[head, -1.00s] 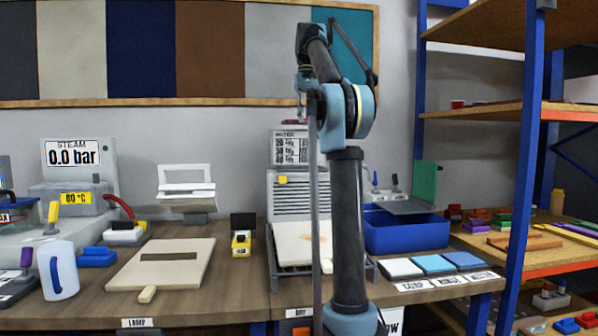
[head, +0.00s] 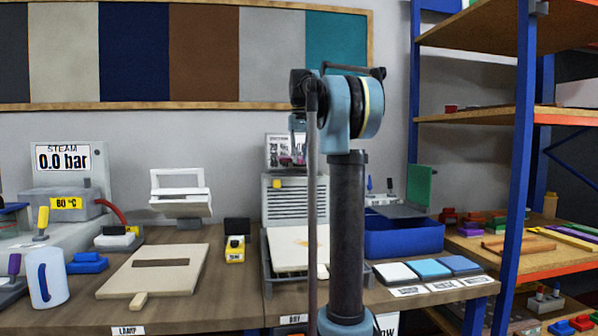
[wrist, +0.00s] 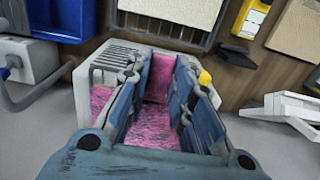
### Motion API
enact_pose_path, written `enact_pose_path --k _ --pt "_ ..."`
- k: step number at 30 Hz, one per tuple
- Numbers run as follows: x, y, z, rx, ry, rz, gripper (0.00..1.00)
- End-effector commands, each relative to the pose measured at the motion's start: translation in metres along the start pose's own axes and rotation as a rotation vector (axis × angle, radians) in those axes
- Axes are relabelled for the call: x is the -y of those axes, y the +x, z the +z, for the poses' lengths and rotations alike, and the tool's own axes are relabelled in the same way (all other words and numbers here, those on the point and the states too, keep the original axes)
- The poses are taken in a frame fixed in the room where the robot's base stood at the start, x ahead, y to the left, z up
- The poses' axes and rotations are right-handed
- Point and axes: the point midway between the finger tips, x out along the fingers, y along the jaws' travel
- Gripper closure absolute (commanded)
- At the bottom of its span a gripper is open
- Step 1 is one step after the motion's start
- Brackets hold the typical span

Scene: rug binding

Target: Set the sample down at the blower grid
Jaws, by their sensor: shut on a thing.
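The sample is a pink, fuzzy piece (wrist: 157,90) in the wrist view, held between the two blue-grey jaws of my gripper (wrist: 160,62). In the head view only a small pink bit of it shows (head: 298,156), in front of the sign above the blower; my arm hides much of the rest. The blower is a pale louvered box (head: 280,205), also in the wrist view (wrist: 112,57). Its dark grid (head: 268,284) lies in front of it, with a cream board (head: 289,249) on top. The sample is above the blower, apart from the grid.
A blue bin (head: 402,240) and white and blue tiles (head: 430,268) are right of the grid. A yellow device (head: 235,249) and a pale board with a slot (head: 160,274) are to its left. A blue-posted shelf (head: 520,150) stands at the right.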

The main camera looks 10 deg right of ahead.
Motion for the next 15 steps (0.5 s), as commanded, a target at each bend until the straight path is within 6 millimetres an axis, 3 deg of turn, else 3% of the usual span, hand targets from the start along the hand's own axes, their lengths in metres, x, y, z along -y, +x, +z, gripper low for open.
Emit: enact_pose_path --k 15 --pt "0.0 0.046 0.0 0.0 0.0 0.0 1.0"
